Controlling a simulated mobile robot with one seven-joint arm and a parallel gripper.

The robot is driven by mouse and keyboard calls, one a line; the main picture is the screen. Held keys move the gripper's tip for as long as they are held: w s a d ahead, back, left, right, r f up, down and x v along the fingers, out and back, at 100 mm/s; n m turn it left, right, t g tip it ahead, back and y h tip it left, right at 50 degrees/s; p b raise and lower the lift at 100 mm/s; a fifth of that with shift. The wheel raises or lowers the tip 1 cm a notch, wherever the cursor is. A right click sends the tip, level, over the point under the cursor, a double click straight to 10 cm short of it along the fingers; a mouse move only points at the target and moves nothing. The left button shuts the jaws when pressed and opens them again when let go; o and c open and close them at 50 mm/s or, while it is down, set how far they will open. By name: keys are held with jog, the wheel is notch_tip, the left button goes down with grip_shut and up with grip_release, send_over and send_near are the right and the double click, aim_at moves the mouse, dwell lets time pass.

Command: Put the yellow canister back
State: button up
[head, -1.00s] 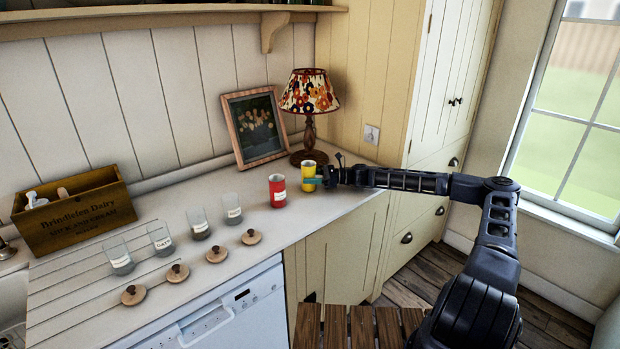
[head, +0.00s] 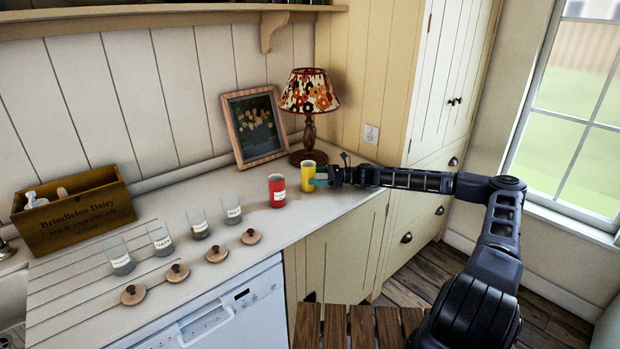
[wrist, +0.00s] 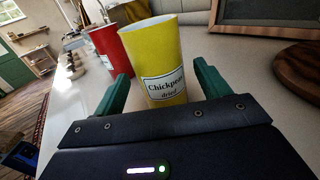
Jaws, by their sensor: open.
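The yellow canister (head: 308,176) stands upright on the worktop, to the right of the red canister (head: 277,190) and in front of the lamp. In the wrist view the yellow canister (wrist: 168,62) shows a label reading "Chickpeas dried". My gripper (head: 320,178) is open and close to the canister's right side. In the wrist view its green fingertips (wrist: 162,85) are spread to either side of the canister's lower part, with gaps visible. The red canister (wrist: 113,48) is behind it to the left in that view.
The patterned-shade lamp (head: 308,105) and a framed picture (head: 254,127) stand behind. Several glass jars (head: 199,225) and wooden lids (head: 216,253) line the worktop to the left, near a wooden crate (head: 74,213). A shelf (head: 150,20) runs above. The worktop front edge (head: 340,217) is near my gripper.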

jog(key=d, duration=0.3)
jog(key=w+d, duration=0.1)
jog(key=d, duration=0.5)
jog(key=shift+w+d, duration=0.15)
jog(key=shift+d, duration=0.25)
jog(key=shift+a, duration=0.1)
